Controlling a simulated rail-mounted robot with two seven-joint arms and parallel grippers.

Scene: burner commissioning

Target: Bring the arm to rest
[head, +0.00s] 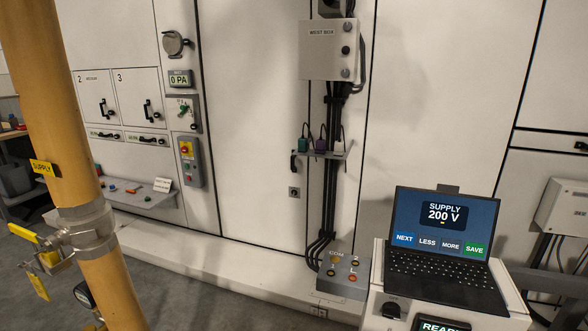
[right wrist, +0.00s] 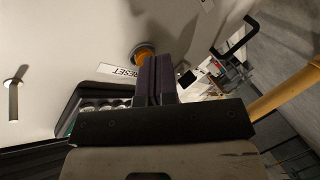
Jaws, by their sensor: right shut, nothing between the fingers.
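My right gripper (right wrist: 158,62) shows in the right wrist view with its dark fingers together and nothing between them. An orange round button (right wrist: 141,50) on a pale panel lies just beyond the fingertips and is partly hidden by them. I cannot tell whether the fingers touch it. A white RESET label (right wrist: 118,73), seen upside down, is beside the button. Neither of my grippers shows in the head view, and my left gripper is in no view.
A laptop (head: 443,245) reading SUPPLY 200 V stands on a white console at right. A yellow supply pipe (head: 60,110) with a valve rises at left. Cabinets with a 0 PA display (head: 180,79) and a west box (head: 328,50) line the wall. Grey floor shows at lower left.

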